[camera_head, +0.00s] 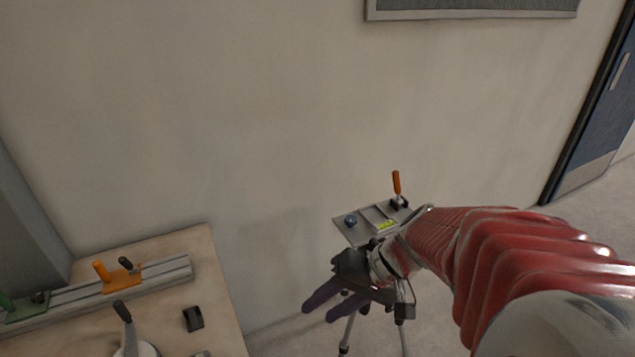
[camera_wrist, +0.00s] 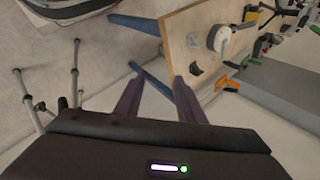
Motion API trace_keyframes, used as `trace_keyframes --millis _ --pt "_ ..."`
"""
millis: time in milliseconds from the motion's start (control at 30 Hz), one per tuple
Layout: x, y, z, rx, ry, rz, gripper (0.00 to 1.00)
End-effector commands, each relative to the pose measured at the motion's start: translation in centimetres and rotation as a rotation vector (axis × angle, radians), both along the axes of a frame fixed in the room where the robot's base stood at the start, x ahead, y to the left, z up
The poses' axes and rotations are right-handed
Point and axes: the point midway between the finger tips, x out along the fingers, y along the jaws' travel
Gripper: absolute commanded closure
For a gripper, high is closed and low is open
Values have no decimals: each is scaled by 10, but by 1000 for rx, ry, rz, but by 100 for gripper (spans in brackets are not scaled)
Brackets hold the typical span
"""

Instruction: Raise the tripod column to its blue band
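The tripod (camera_head: 346,335) stands on the floor near the wall, with a grey top plate (camera_head: 360,233) that carries a blue knob, a yellow-green strip and an orange-handled lever (camera_head: 397,183). My gripper (camera_head: 318,311) is in front of the tripod below the plate, its two purple fingers pointing down and left. In the wrist view the fingers (camera_wrist: 157,92) are spread apart with nothing between them. Tripod legs (camera_wrist: 75,75) show at the left of that view, beside the gripper. The column is hidden behind my gripper in the head view, and I cannot make out a blue band.
A wooden workbench (camera_head: 222,290) stands at the left with a metal rail (camera_head: 178,270), an orange clamp (camera_head: 122,280) and a small black piece (camera_head: 193,318). The wall is close behind the tripod. Open floor lies right, toward a blue door (camera_head: 601,120).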

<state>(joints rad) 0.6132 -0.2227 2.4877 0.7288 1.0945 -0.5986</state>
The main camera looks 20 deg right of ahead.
Motion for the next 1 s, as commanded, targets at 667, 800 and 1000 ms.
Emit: trace_keyframes --millis 667,800,1000 --pt "42 -165 -33 449 -361 -633 64" --pt "31 -218 -45 468 -472 -802 64" --pt "9 -275 -60 454 -588 -986 64"
